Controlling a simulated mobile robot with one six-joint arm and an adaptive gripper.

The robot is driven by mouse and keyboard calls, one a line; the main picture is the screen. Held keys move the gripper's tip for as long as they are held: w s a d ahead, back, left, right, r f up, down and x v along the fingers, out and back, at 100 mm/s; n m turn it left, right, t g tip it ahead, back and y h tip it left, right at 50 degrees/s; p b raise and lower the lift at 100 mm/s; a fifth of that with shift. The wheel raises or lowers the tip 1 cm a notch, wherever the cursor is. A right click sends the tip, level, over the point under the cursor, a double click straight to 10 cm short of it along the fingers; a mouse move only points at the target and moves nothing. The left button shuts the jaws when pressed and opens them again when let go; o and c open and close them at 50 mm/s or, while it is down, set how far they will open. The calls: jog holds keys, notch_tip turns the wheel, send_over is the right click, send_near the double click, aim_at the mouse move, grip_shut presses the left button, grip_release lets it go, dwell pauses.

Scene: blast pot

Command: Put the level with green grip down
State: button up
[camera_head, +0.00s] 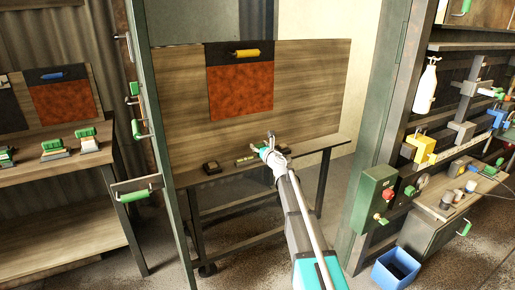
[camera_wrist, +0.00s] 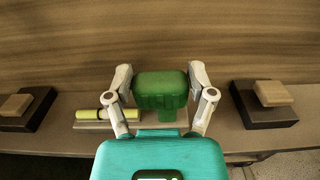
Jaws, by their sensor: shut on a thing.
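The level with green grip shows in the wrist view as a green grip (camera_wrist: 160,90) above a flat grey base, with a yellow-green vial (camera_wrist: 94,115) at its left. My gripper (camera_wrist: 160,98) is shut on the green grip, one finger at each side. In the head view my gripper (camera_head: 270,149) is at the middle of the bench (camera_head: 300,149), and the level (camera_head: 246,159) shows just left of it. The base is at the bench top; I cannot tell whether it touches. My gripper's teal body hides the near middle of the base.
Dark blocks with tan tops stand on the bench, left (camera_wrist: 26,108) and right (camera_wrist: 264,103) of the level. A wooden back panel (camera_head: 310,90) rises behind. A green post (camera_head: 155,130) stands left; a blue bin (camera_head: 394,270) is on the floor at right.

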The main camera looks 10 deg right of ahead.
jog(key=shift+f, duration=0.15)
jog(key=o, duration=1.3)
jog(key=shift+c, duration=0.2)
jog(key=shift+r, duration=0.25)
jog(key=v, duration=1.2)
